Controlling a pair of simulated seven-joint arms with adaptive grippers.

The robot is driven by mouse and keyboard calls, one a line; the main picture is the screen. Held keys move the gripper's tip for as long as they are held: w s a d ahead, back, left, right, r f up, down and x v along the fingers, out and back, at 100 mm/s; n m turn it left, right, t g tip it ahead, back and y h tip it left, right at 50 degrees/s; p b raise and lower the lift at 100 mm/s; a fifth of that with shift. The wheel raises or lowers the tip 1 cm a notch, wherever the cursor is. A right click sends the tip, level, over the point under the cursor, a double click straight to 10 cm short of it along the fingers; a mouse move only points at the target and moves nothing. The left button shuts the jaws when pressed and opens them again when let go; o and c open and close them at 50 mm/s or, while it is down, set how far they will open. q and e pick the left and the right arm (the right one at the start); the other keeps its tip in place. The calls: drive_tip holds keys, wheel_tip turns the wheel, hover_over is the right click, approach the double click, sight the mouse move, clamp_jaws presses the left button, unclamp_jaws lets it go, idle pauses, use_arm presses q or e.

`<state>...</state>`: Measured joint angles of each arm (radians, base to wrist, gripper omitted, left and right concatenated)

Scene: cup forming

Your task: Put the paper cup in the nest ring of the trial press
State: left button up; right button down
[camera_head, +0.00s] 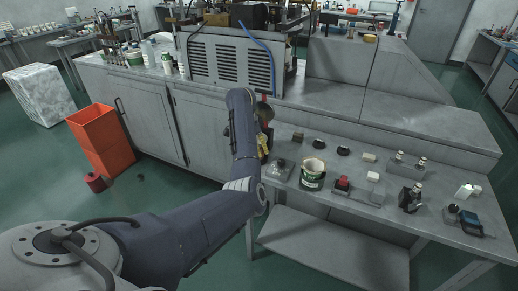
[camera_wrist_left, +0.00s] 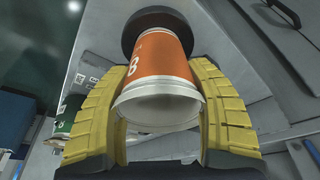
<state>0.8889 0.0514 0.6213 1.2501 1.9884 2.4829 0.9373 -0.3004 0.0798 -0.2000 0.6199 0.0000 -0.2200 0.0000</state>
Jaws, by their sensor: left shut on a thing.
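The orange paper cup (camera_wrist_left: 160,62) lies between the yellow fingers of my left gripper (camera_wrist_left: 162,112) in the left wrist view. The fingers are shut on its sides. Its white rim faces the wrist camera and its far end meets or overlaps a dark round part (camera_wrist_left: 150,20), which may be the nest ring; I cannot tell whether the cup is inside it. In the head view, my left gripper (camera_head: 263,145) is at the bench's near left edge, largely covered by my arm, and the cup cannot be made out there. My right gripper is not in view.
A green-and-white container (camera_head: 312,175) stands on the lower bench (camera_head: 335,150), right of my gripper. Several small black, red and white items are spread further right. A louvred grey cabinet (camera_head: 232,58) stands behind. Orange bins (camera_head: 97,135) are on the floor at left.

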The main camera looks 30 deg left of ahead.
use_arm(q)
drive_tip(key=shift+f, duration=0.4)
drive_tip(key=o, duration=0.6)
drive_tip(key=shift+f, duration=0.1)
drive_tip(key=shift+v, duration=6.1)
drive_tip(key=shift+d, duration=0.1)
